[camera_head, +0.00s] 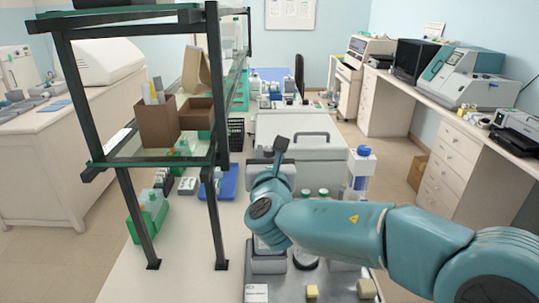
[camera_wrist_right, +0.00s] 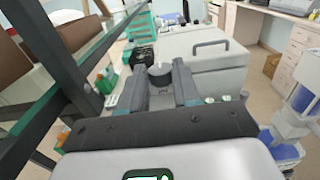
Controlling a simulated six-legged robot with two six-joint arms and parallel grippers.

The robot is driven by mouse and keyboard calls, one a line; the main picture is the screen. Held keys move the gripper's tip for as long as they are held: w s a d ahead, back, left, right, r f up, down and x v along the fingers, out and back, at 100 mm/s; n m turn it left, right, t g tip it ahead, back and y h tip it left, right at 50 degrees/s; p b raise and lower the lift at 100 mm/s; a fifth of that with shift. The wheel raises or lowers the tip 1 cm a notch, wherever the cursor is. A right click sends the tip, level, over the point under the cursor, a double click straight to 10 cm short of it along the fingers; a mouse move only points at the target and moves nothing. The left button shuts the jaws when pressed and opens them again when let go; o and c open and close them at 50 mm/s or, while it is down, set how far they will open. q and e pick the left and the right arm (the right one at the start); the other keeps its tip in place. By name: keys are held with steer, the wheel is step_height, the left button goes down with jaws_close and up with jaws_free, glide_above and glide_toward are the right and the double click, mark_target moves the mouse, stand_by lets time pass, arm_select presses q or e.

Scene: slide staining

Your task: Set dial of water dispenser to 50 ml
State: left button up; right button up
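My right arm comes in from the right in the head view. Its gripper end (camera_head: 280,160) lies over the bench, and the arm hides much of what is behind it. In the right wrist view the two grey fingers of the right gripper (camera_wrist_right: 160,84) stand apart. A small grey round part with a notch (camera_wrist_right: 160,74) shows between their tips. I cannot tell whether it is the dial or whether the fingers touch it. A white and blue upright apparatus (camera_head: 359,172), possibly the water dispenser, stands right of the gripper. No dial scale is readable. My left gripper is not in view.
A dark-framed glass shelf (camera_head: 150,154) with brown boxes (camera_head: 157,124) stands left of the arm. A large white lidded box (camera_head: 300,130) is behind the gripper. A blue tray (camera_head: 228,184) and green-capped bottles are nearby.

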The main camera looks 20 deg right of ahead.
steer(key=shift+a, duration=0.1)
steer(key=shift+a+m+h, duration=0.1)
steer(key=shift+m+h, duration=0.2)
steer(key=shift+h, duration=0.1)
steer(key=m+g+h, duration=0.1)
steer(key=m+g+h+p, duration=0.1)
steer(key=h, duration=0.1)
steer(key=shift+w+a, duration=0.2)
steer(key=shift+a, duration=0.1)
steer(key=shift+w+a+m+g+h+p, duration=0.1)
steer(key=shift+m+g+h+p, duration=0.55)
steer(key=shift+m+h, duration=0.3)
steer(key=shift+w+a+m+g+h+p, duration=0.1)
steer(key=shift+m+g+h+p, duration=0.55)
steer(key=shift+h, duration=0.5)
steer(key=shift+f+g, duration=0.1)
steer(key=shift+g, duration=0.2)
steer(key=o, duration=1.1)
steer(key=shift+d, duration=0.1)
steer(key=shift+c, duration=0.2)
